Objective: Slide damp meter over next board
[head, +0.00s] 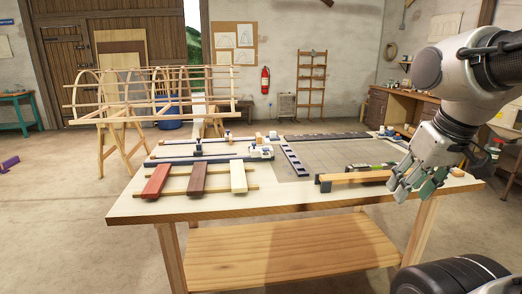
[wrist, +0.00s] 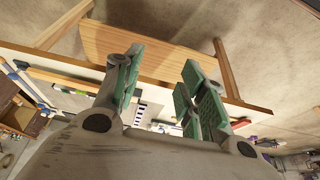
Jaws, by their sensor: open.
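Three short boards lie side by side at the table's front left: a red one (head: 156,180), a brown one (head: 197,178) and a cream one (head: 238,176). They rest across thin wooden strips. A small black and green device (head: 368,167) lies at the right part of the table; I cannot tell whether it is the damp meter. My gripper (head: 418,187) is open and empty over the table's front right corner, right of this device and well apart from the boards. In the wrist view, the green-padded fingers (wrist: 162,78) are spread with nothing between them.
The wooden table (head: 300,196) has a grey mat (head: 335,152) edged by dark strips. A tan bar with a dark end (head: 350,179) lies near the front edge. Blue and white clamps (head: 262,152) stand behind the boards. A lath frame (head: 150,95) stands behind at left.

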